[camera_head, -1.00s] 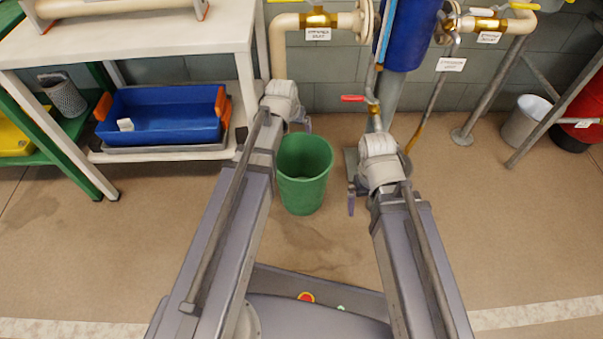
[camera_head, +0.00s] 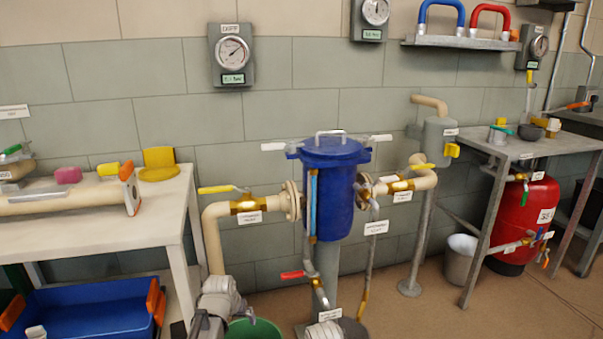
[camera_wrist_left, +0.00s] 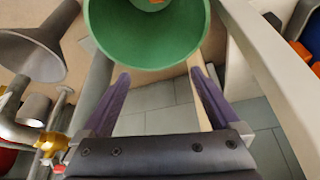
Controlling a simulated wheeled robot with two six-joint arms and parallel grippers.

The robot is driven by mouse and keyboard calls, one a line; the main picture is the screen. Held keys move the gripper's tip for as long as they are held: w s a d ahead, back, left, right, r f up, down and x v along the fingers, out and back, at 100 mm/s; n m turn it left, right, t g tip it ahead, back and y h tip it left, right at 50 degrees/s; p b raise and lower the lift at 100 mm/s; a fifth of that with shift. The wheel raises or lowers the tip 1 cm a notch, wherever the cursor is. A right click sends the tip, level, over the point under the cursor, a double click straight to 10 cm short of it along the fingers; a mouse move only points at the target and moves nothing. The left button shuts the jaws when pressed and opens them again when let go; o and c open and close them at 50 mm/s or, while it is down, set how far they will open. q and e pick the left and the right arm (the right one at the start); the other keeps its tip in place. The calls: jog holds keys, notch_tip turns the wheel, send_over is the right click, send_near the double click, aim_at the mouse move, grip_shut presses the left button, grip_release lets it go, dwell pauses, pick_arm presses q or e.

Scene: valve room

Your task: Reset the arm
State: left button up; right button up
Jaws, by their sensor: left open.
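My left arm's pale wrist (camera_head: 218,300) shows at the bottom of the head view, in front of the white bench and left of the green bucket (camera_head: 254,330). In the left wrist view my left gripper (camera_wrist_left: 158,78) is open, its two purple fingers apart with nothing held between them. The green bucket (camera_wrist_left: 148,35) lies beyond the fingertips there.
A blue filter housing (camera_head: 333,190) with pipes and a red-handled valve (camera_head: 293,275) stands ahead. A white bench (camera_head: 165,215) with a blue tray (camera_head: 85,305) below is at left. A grey table (camera_head: 545,145), red tank (camera_head: 525,215) and pale bucket (camera_head: 459,262) are at right.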

pick_arm(q)
jog(key=b+x, duration=0.2)
jog(key=x, duration=0.2)
jog(key=shift+w+b, duration=0.1)
jog(key=shift+b, duration=0.25)
notch_tip(320, 180, up, 34)
jog(key=p, duration=3.3)
jog(key=shift+d+f, duration=0.2)
jog(key=shift+d, duration=0.1)
